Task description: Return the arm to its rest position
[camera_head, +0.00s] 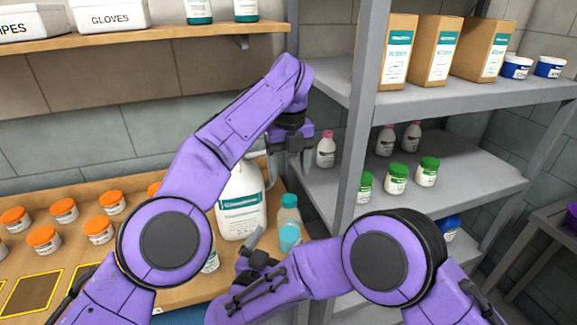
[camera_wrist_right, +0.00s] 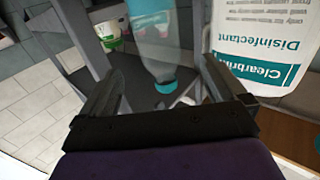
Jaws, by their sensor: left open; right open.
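My left arm rises across the middle of the head view, and its open gripper (camera_head: 293,158) points down beside the shelf upright, holding nothing visible. My right arm comes in low from the right. Its gripper (camera_head: 268,248) is near the counter's right end; in the right wrist view the gripper (camera_wrist_right: 160,82) is open. A clear bottle with a teal cap (camera_head: 288,202) stands beside it; in the right wrist view this bottle (camera_wrist_right: 155,40) appears upside down between and beyond the fingers. I cannot tell whether they touch it.
A large white disinfectant jug (camera_head: 240,208) stands on the wooden counter (camera_head: 187,292), close to both arms. Several orange-lidded jars (camera_head: 64,210) are at left. The grey shelf unit (camera_head: 349,150) with bottles and boxes (camera_head: 437,50) stands at right. A wall shelf (camera_head: 130,38) is above.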

